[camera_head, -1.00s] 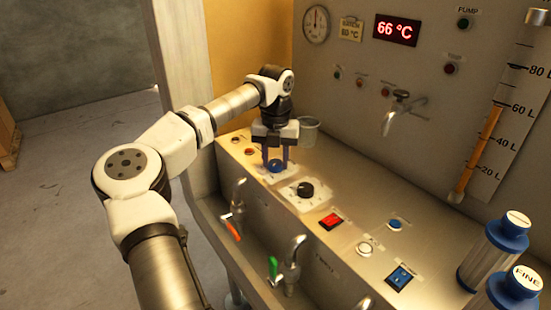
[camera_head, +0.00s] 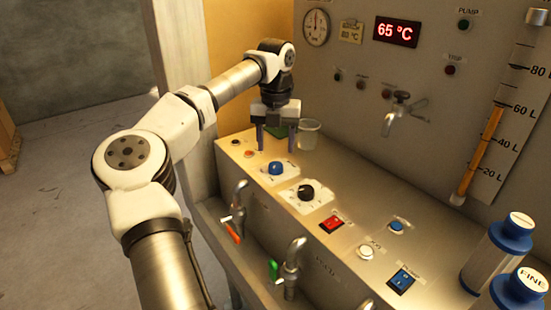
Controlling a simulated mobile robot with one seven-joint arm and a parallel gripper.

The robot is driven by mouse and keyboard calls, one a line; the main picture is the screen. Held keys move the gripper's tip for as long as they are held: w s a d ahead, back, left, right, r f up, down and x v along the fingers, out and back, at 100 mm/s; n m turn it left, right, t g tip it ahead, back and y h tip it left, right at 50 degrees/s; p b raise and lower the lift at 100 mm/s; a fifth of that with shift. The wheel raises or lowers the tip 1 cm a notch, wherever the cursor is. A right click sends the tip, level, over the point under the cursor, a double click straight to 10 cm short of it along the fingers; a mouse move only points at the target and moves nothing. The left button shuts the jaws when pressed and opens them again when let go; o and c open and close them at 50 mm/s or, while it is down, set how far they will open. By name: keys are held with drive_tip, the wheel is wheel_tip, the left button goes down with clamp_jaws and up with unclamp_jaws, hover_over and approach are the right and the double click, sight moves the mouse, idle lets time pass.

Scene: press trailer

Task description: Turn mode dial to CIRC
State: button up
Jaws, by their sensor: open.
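Two rotary dials sit on the sloping metal panel. One has a blue knob (camera_head: 276,168) on a pale plate, and the other has a black knob (camera_head: 306,192) on a white plate with markings. The lettering is too small to read, so I cannot tell which is the mode dial or where either points. My gripper (camera_head: 276,150) points down with its fingers apart and empty. It is just behind and above the blue knob, clear of it. The blue knob is fully visible.
A clear cup (camera_head: 308,134) stands right of my gripper. A red switch (camera_head: 332,223), a blue switch (camera_head: 401,279) and buttons lie nearer right. Taps (camera_head: 290,265) stick out in front. A wall tap (camera_head: 400,112) and a 65 °C display (camera_head: 397,31) are behind.

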sight(276, 165)
wheel_tip(276, 165, up, 8)
idle(0.5)
